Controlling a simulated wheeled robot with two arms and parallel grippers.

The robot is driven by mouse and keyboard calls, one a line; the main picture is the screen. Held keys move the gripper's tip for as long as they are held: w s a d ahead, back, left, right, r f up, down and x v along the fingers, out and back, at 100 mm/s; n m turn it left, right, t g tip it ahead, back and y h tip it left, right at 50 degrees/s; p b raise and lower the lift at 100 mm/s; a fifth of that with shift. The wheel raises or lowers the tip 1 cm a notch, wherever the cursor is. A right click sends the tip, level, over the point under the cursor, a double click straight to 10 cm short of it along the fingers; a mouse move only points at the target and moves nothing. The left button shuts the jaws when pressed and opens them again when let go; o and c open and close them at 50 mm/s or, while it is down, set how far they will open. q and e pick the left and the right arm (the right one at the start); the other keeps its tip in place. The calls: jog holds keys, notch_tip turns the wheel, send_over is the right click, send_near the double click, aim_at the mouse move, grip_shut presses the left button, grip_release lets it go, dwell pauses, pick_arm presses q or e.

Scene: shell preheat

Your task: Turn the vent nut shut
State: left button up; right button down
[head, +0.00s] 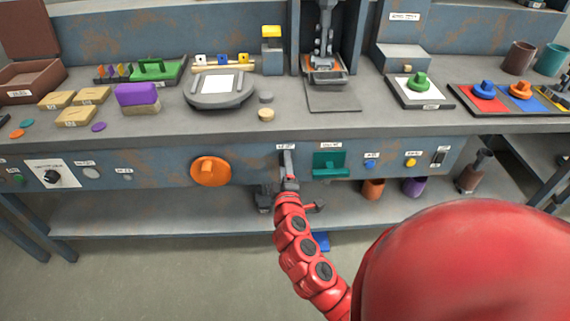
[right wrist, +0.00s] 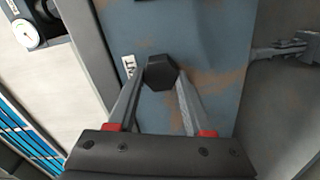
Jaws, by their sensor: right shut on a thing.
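The vent nut (right wrist: 161,70) is a dark hexagonal nut on a rust-marked blue-grey panel in the right wrist view. A partly hidden white label beside it shows the letters "NT". My right gripper (head: 287,160) is at the front panel of the bench in the head view, below a small white label. In the right wrist view its two grey fingers lie on either side of the nut, shut on it. In the head view the nut is hidden behind the gripper. My left gripper is not in view.
An orange round knob (head: 211,171) is left of my gripper and a teal handle (head: 329,163) close on its right. The worktop (head: 215,125) above carries trays and blocks. A lower shelf (head: 150,220) runs beneath. A white gauge (right wrist: 27,34) shows in the wrist view.

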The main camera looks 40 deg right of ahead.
jog(key=shift+f, duration=0.1)
dwell(0.4)
jog(key=shift+c, duration=1.5)
grip_release()
jog(key=shift+s+a, duration=0.1)
jog(key=p+v, duration=0.2)
jog(key=v, duration=1.5)
jog(key=shift+s, duration=0.15)
